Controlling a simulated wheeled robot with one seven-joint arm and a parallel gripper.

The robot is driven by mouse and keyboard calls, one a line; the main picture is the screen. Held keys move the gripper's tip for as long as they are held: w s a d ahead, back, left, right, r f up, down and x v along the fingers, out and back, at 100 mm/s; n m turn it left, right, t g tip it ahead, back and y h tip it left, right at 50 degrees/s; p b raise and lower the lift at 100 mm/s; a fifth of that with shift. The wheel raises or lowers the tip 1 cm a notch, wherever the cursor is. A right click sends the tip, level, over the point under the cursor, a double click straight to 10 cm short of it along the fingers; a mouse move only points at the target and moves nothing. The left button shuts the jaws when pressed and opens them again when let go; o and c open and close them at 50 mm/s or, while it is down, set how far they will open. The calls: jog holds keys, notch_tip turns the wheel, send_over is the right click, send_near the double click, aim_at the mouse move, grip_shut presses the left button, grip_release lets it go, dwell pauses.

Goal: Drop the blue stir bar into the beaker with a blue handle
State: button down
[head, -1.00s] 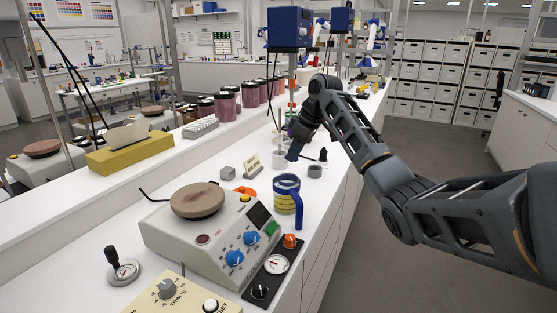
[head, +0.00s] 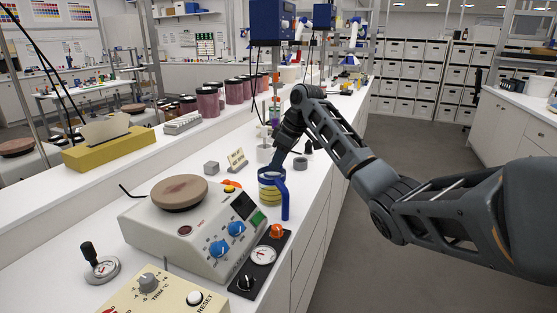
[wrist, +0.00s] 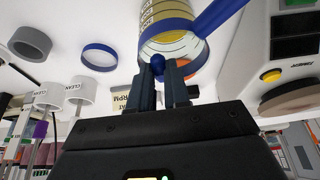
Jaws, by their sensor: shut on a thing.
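The beaker (head: 271,190) has yellow bands, a blue rim and a blue handle (head: 285,203), and stands upright on the white bench behind the hotplate. The beaker also shows large at the top of the wrist view (wrist: 165,24), with its handle toward the upper right. My gripper (head: 277,164) points down close above the beaker's rim in the head view. In the wrist view my gripper (wrist: 158,76) is shut on the blue stir bar (wrist: 158,63), whose rounded end shows between the fingertips, in front of the beaker's mouth. The rest of the bar is hidden by the fingers.
The hotplate (head: 205,235) with a round brown top stands left of the beaker. A grey ring (head: 300,163) and a small grey block (head: 211,168) lie nearby. A blue ring (wrist: 100,57) shows in the wrist view. The bench's right edge is close to the beaker.

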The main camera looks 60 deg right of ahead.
jog(key=c, duration=1)
grip_release()
jog(key=b+v, duration=0.1)
jog(key=v, duration=0.6)
jog(key=shift+s+r, duration=0.15)
jog(key=shift+r, duration=0.25)
